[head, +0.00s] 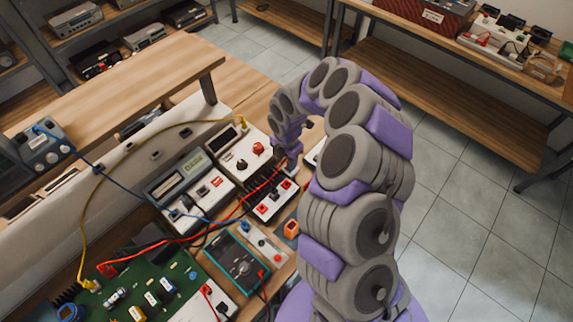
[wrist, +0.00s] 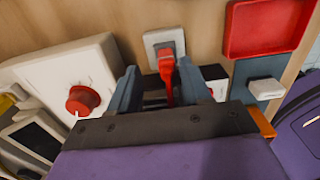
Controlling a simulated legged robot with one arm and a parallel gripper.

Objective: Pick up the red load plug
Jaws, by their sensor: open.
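The red load plug (wrist: 167,66) sits at a white socket block (wrist: 158,38) in the wrist view, with its red lead running down towards me. My gripper (wrist: 172,74) is open, with one grey finger on each side of the plug and lead. Gaps show between the fingers and the plug, and I cannot tell how deep it lies between them. In the head view my gripper (head: 291,163) is low over the bench beside the white instruments. The plug cannot be made out clearly there.
A white box with a red knob (wrist: 84,100) stands close on the left. A red tray (wrist: 265,28) and a white connector (wrist: 266,89) are on the right. A green circuit board (head: 150,285), a teal meter (head: 238,264) and several cables crowd the bench.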

